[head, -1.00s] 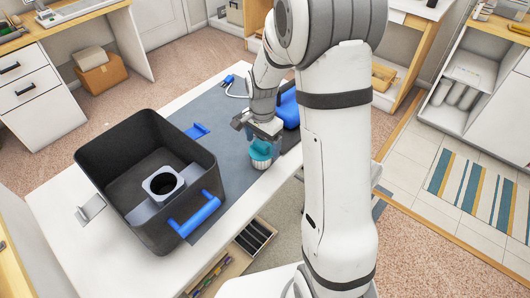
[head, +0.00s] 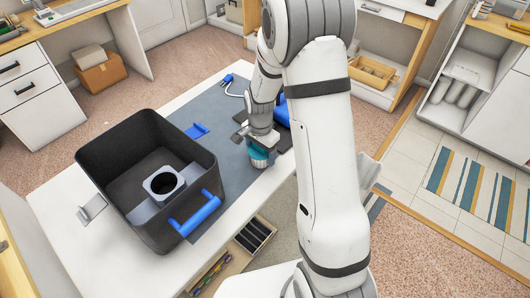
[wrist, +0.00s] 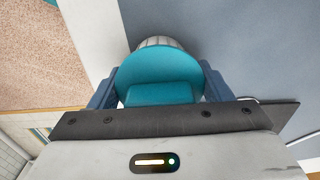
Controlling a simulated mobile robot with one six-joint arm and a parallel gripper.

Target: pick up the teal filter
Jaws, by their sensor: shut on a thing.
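The teal filter (head: 258,153) has a teal top and a pale ribbed lower part. It is at the right part of the grey mat, near the white table's front edge. My gripper (head: 259,141) is above it, with its fingers at the filter's sides. In the wrist view the filter (wrist: 158,66) sits between the two blue-grey fingers of my gripper (wrist: 160,88), which are shut on it. Its ribbed part shows beyond the teal disc. I cannot tell whether its underside touches the mat.
A black open bin (head: 120,137) with a blue handle (head: 195,214) and a round-holed insert (head: 164,183) stands left of my gripper. A blue object (head: 282,112) is behind my arm. A blue piece (head: 197,131) lies on the mat (head: 222,118). An open drawer (head: 255,238) sits below the table edge.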

